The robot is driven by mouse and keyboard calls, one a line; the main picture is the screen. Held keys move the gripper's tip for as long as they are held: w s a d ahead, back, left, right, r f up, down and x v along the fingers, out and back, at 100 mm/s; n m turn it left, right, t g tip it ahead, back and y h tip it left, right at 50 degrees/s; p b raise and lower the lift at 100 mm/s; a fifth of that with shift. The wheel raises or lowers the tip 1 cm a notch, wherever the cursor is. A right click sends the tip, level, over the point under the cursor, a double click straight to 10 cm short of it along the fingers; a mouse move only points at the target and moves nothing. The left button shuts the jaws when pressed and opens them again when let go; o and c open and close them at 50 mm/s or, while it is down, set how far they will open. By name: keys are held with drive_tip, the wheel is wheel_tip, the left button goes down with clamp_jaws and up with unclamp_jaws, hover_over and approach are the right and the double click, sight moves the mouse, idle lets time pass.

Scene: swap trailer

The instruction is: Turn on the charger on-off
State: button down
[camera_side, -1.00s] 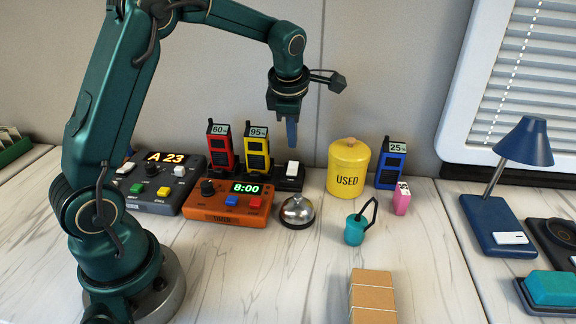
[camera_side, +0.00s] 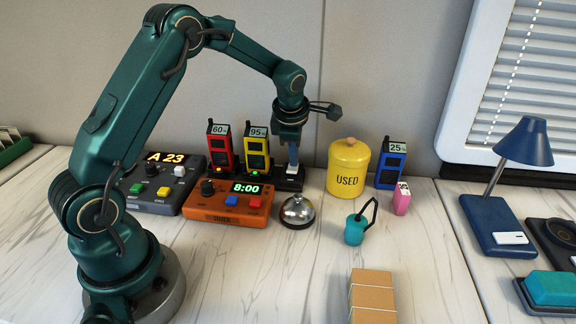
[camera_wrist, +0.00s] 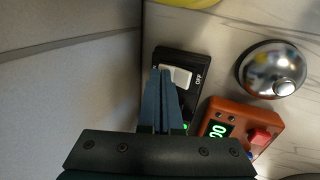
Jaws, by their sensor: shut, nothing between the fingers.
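The black charger (camera_side: 291,185) stands against the back wall, with a red radio (camera_side: 219,151) reading 60 and a yellow radio (camera_side: 257,152) reading 95 in it. Its white rocker switch (camera_side: 292,170) is at its right end and shows in the wrist view (camera_wrist: 181,76) beside an OFF label. My gripper (camera_side: 293,163) is shut and empty, pointing down at the switch. In the wrist view the fingertips (camera_wrist: 162,71) cover the end of the switch away from OFF. They look in contact with it. A small green glow (camera_wrist: 185,127) shows beside the fingers.
The orange clock (camera_side: 226,211) and the bell (camera_side: 298,211) stand in front of the charger. The yellow USED jar (camera_side: 348,177) and a blue radio (camera_side: 391,163) are to the right. A dark grey console (camera_side: 158,206) is at the left.

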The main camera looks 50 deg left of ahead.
drive_tip(key=shift+s+d, duration=0.1)
drive_tip(key=shift+s+d, duration=0.45)
drive_tip(key=shift+s, duration=0.05)
drive_tip(key=shift+r, duration=0.1)
drive_tip(key=v, duration=1.4)
drive_tip(key=shift+w+a, duration=0.5)
